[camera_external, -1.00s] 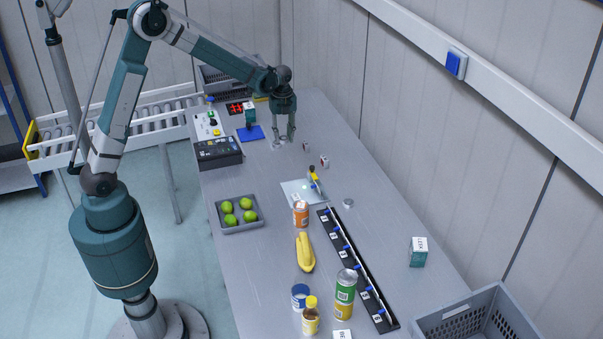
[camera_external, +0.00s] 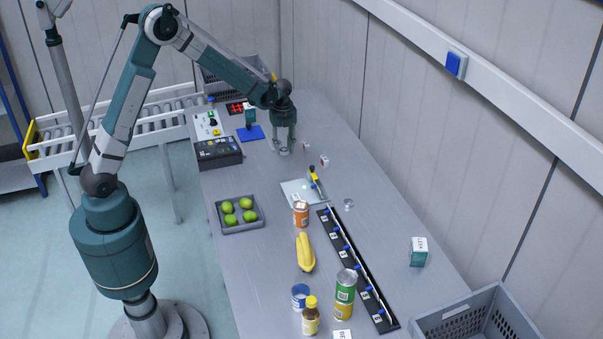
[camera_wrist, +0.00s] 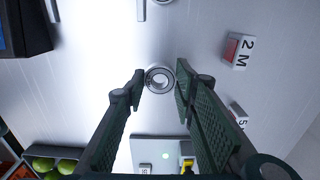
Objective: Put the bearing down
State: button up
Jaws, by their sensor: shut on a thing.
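The bearing (camera_wrist: 159,79), a small silver ring with a dark hole, sits between my fingertips in the wrist view. My gripper (camera_wrist: 160,83) is shut on it, with a dark green finger at each side. In the external view my gripper (camera_external: 283,150) points down low over the far part of the metal table (camera_external: 245,275). The bearing is hard to make out there among the fingers. I cannot tell whether it touches the table.
Two small labelled blocks (camera_external: 306,147) (camera_external: 324,161) lie right of my gripper. A blue pad (camera_external: 250,133) and a dark control box (camera_external: 218,152) are to the left. A pale plate (camera_external: 297,192) lies nearer. Another round metal piece (camera_external: 348,203) lies farther right.

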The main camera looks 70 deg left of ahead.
aim_at(284, 149)
jog(key=shift+f, duration=1.9)
jog(key=shift+f, duration=0.1)
jog(key=o, duration=0.9)
notch_tip(284, 149, up, 12)
jog(key=shift+r, duration=0.15)
